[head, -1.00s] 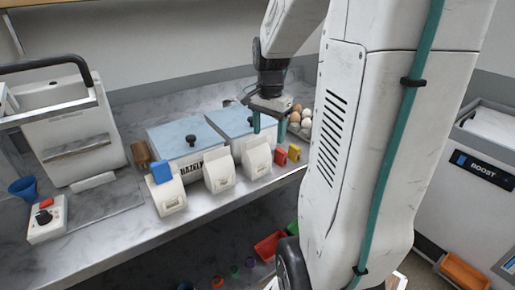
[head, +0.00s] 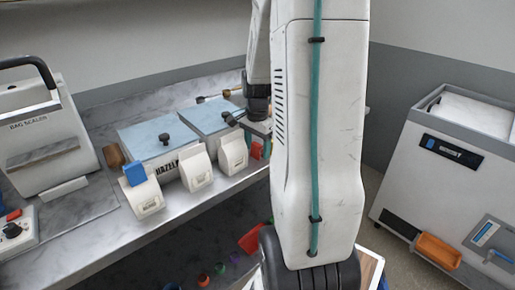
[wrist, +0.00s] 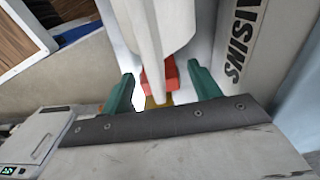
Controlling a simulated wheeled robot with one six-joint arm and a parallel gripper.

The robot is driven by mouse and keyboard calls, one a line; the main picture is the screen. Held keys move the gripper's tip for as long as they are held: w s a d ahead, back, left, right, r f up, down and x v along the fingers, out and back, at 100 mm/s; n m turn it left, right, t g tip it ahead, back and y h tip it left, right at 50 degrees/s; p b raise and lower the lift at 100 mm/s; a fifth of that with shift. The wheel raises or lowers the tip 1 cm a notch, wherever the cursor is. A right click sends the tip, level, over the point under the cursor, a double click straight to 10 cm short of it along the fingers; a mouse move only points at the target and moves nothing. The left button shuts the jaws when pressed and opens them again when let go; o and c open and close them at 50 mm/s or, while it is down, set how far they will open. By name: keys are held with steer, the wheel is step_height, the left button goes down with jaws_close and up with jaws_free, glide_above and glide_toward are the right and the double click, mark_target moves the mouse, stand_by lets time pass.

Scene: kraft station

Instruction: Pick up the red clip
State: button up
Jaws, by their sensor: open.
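The red clip (wrist: 171,76) shows in the wrist view between the two teal fingers of my gripper (wrist: 160,74), partly covered by a white bag-like shape in front of it. The fingers are open and apart from each other, with a gap on each side of the clip. In the head view the red clip (head: 257,150) is a small patch at the right end of the bench, just below my gripper (head: 258,138). My arm hides much of that spot. A yellow piece (wrist: 158,101) lies close to the red clip.
Three white bags (head: 233,152) stand in a row along the bench, the left one carrying a blue clip (head: 135,174). Blue-lidded bins (head: 158,140) stand behind them. A bag sealer (head: 45,140) is at the left. Coloured items lie below the bench.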

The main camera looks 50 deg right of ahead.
steer(key=c, duration=1)
steer(key=shift+c, duration=0.2)
steer(key=shift+r, duration=0.15)
